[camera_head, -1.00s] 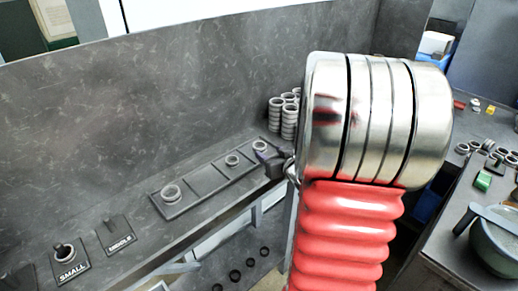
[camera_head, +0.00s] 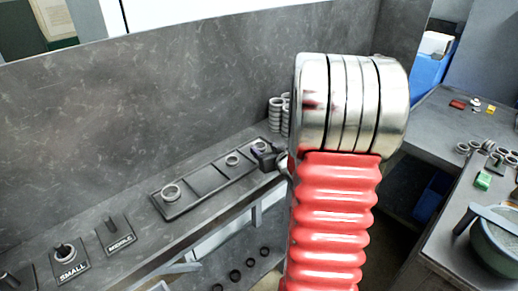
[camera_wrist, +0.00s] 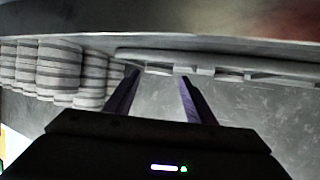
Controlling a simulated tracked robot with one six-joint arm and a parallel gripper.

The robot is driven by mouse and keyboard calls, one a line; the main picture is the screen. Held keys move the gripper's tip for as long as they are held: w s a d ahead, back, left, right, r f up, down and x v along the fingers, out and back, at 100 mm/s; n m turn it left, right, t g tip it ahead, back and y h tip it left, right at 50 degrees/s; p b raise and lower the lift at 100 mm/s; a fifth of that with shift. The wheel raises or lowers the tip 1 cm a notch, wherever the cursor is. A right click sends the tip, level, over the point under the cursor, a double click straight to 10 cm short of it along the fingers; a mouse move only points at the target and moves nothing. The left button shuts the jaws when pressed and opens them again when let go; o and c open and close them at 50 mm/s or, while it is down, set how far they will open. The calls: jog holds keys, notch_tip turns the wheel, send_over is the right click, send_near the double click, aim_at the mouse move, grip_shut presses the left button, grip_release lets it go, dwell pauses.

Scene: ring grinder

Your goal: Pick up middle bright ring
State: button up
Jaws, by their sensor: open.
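A dark tray (camera_head: 204,185) on the left bench carries grey metal rings in a row. One ring (camera_head: 171,193) is at its near end, another ring (camera_head: 232,160) is further along, and a third ring (camera_head: 260,145) at the far end is partly covered by my gripper. I cannot tell by shade which is the middle bright one. My gripper (camera_head: 262,155) is by the tray's far end; its fingertips are small in the head view. In the wrist view my gripper (camera_wrist: 160,76) is open, its fingers apart with nothing between them. The tray edge (camera_wrist: 270,77) lies beyond the fingertips.
Stacks of rings (camera_wrist: 56,72) stand close left of my fingers in the wrist view, at the tray's far end. Stands marked SMALL (camera_head: 70,268) and MIDDLE (camera_head: 118,240) are at the bench's near end. A grey wall runs behind the tray.

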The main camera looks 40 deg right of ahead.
aim_at(257, 144)
jog(key=shift+x, duration=2.1)
jog(key=shift+r, duration=0.1)
jog(key=shift+c, duration=0.3)
jog(key=c, duration=0.8)
jog(key=shift+c, duration=0.2)
notch_tip(257, 144, up, 10)
